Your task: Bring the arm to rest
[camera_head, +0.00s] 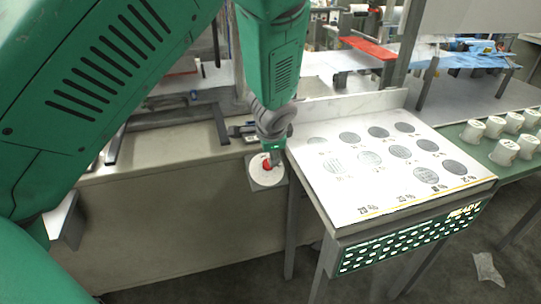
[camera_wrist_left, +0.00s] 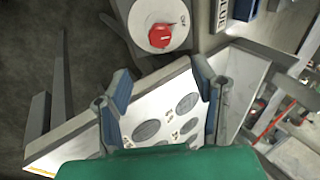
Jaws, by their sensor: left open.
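My left arm comes down from the top of the head view. Its gripper (camera_head: 271,147) is small there and hangs by the left edge of the white-topped table (camera_head: 470,185). In the left wrist view the two blue-grey fingers (camera_wrist_left: 160,85) are spread wide with nothing between them. Beyond the fingertips is a red knob (camera_wrist_left: 160,36) on a white round dial (camera_wrist_left: 143,14). The dial (camera_head: 268,181) also shows in the head view, just below the gripper, with the knob partly hidden. My right gripper is not in view.
Several dark round spots (camera_head: 425,175) mark the tabletop. A lit green perforated panel (camera_head: 400,245) is on its front. Several white cups (camera_head: 504,151) stand on a green surface at right. A beige bench (camera_head: 180,210) stands behind. A scrap (camera_head: 488,268) lies on the floor.

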